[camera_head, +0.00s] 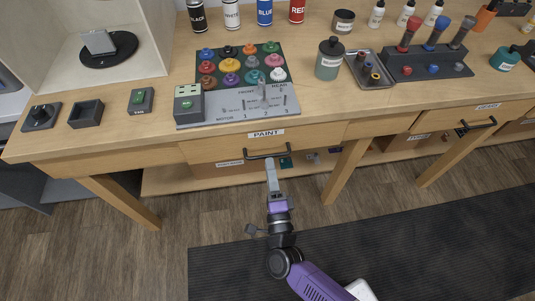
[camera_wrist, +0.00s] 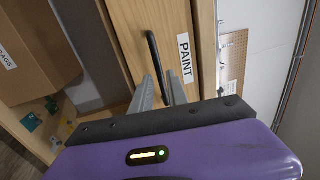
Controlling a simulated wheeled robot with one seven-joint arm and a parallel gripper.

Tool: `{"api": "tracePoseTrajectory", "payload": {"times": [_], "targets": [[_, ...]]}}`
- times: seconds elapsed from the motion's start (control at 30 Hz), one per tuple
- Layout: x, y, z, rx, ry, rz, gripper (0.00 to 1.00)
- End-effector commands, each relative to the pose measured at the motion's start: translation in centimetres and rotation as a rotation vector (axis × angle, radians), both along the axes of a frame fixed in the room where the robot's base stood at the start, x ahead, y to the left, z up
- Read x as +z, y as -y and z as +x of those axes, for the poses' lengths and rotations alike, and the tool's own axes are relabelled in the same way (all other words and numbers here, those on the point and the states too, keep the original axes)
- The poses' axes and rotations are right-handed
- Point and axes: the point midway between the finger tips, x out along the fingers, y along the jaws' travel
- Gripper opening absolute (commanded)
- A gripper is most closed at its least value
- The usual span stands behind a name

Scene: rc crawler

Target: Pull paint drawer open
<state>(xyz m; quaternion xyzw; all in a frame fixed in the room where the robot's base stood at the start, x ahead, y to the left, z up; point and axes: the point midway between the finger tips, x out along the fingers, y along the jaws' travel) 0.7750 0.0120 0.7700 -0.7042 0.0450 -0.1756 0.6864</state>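The paint drawer (camera_head: 222,147) is in the front of the wooden workbench, with a white PAINT label (camera_head: 266,133). It looks closed, flush with the bench front. Its dark bar handle (camera_head: 255,157) runs across the front below the label. My gripper (camera_head: 270,162) is at the handle, reaching up from below. In the wrist view the handle (camera_wrist: 152,50) runs between my two fingers (camera_wrist: 160,88), and the PAINT label (camera_wrist: 185,58) is right beside them. The fingers stand apart with a gap. Contact with the handle cannot be told.
Paint pots and a grey control panel (camera_head: 240,108) stand on the bench above the drawer. Another handled drawer (camera_head: 446,118) is at the right. A cardboard box (camera_wrist: 35,45) and shelf lie below. Bench legs (camera_head: 347,170) flank the space. The floor in front is open, with a dark mat (camera_head: 430,240).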

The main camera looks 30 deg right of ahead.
Motion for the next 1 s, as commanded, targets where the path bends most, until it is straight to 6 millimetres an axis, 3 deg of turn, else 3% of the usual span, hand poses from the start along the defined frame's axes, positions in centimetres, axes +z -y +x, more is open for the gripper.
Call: {"api": "tracePoseTrajectory", "payload": {"times": [0.23,0.63,0.77,1.0], "targets": [[0.7,1.0,3.1,0.001,0.000,-0.002,0.20],[0.8,1.3,3.9,0.000,-0.002,-0.002,0.20],[0.8,1.3,3.9,0.001,-0.002,-0.002,0.00],[0.7,1.3,3.9,0.001,-0.002,-0.002,0.00]]}}
